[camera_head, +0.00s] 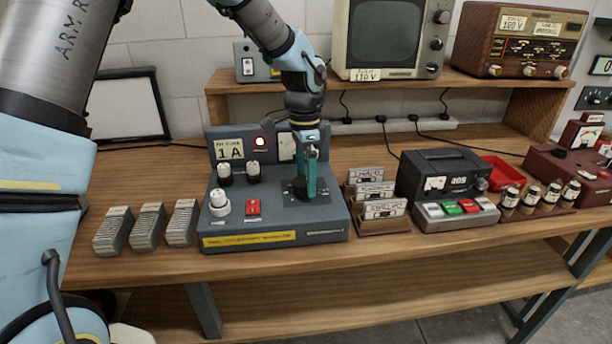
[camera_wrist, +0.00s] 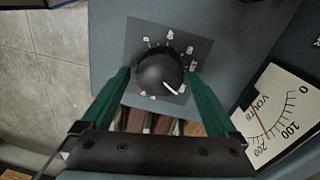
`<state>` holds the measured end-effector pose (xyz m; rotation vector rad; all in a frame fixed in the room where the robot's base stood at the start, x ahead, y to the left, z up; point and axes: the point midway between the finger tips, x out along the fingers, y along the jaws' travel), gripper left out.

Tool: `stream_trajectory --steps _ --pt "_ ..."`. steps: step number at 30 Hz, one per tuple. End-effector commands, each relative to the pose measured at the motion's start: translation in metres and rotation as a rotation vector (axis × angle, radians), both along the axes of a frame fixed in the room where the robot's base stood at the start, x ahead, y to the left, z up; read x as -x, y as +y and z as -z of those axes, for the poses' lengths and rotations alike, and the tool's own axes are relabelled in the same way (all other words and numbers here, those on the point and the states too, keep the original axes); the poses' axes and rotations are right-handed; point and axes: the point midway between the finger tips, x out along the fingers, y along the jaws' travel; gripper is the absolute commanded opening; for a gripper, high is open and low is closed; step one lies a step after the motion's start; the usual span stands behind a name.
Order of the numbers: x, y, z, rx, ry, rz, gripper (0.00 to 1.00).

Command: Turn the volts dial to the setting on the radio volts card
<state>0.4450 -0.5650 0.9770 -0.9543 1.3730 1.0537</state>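The volts dial (camera_wrist: 160,75) is a round black knob with a white pointer line, on a dark plate with small labels too blurred to read. Its pointer is toward the lower right in the wrist view. My gripper (camera_head: 306,190) points down over the dial on the grey panel (camera_head: 275,241). In the wrist view, its green fingers (camera_wrist: 160,73) stand open on either side of the knob, with a narrow gap at each side. In the head view, the gripper hides the dial. The radio (camera_head: 519,41) bears a volts card (camera_head: 513,23) that seems to read 160 V.
A television (camera_head: 387,38) with a 110 V card stands on the shelf.

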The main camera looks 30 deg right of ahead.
Motion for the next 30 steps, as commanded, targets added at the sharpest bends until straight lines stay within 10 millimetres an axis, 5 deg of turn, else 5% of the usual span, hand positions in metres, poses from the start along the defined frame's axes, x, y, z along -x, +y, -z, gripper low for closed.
stream_trajectory --steps 11,30 --pt "-0.001 -0.001 -0.006 0.004 -0.002 -0.001 1.00" --pt "-0.008 -0.003 -0.104 0.002 -0.002 0.000 1.00"
